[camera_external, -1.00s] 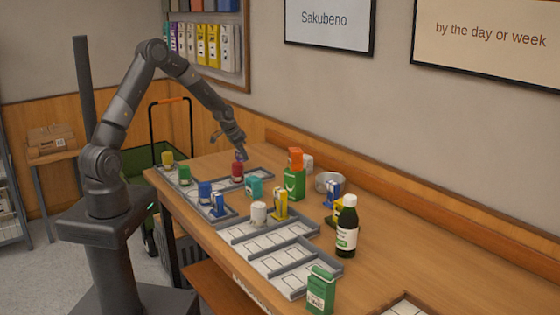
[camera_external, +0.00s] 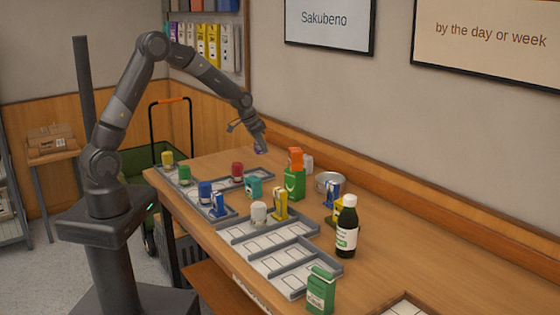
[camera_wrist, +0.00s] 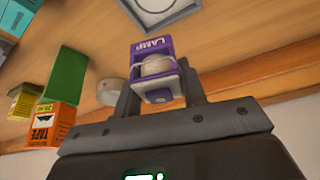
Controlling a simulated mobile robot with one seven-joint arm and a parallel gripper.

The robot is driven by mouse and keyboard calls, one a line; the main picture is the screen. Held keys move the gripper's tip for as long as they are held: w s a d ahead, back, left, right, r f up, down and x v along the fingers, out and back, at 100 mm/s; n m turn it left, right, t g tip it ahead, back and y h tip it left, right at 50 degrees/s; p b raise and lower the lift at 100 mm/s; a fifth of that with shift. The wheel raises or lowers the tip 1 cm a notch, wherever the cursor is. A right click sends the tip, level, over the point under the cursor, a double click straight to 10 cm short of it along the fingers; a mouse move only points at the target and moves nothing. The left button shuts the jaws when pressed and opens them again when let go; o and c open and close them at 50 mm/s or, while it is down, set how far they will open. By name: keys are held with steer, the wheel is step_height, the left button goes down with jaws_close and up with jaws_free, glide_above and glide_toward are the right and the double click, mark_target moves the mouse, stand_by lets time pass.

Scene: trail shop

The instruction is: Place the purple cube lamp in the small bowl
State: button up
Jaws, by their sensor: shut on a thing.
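My gripper (camera_external: 258,148) is shut on the purple cube lamp (camera_wrist: 157,71), a small open-fronted purple block with a pale rounded middle and the word LAMP. In the external view the lamp (camera_external: 260,151) is a small purple patch under the fingers, held above the back of the table. The small bowl (camera_external: 326,180) is a grey-white round vessel near the wall, to the right of my gripper and apart from it. A blue-and-white item partly hides its front. A pale round thing (camera_wrist: 111,92) shows in the wrist view; I cannot tell if it is the bowl.
Grey compartment trays (camera_external: 262,237) with several small items fill the front. A dark bottle (camera_external: 347,228) stands at right.

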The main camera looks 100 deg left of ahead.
steer(key=w+m+h, duration=0.1)
steer(key=w+m, duration=0.2)
steer(key=w, duration=1.4)
steer(key=m+h, duration=0.1)
steer(key=m, duration=0.2)
glide_above(320, 179)
steer(key=w+d, duration=0.3)
steer(key=w, duration=0.2)
steer(key=f, duration=0.1)
steer(key=shift+t, duration=0.3)
steer(key=f, duration=0.9)
steer(key=shift+d+f, duration=0.2)
steer(key=shift+f, duration=0.2)
steer(key=shift+f, duration=0.2)
steer(key=o, duration=1)
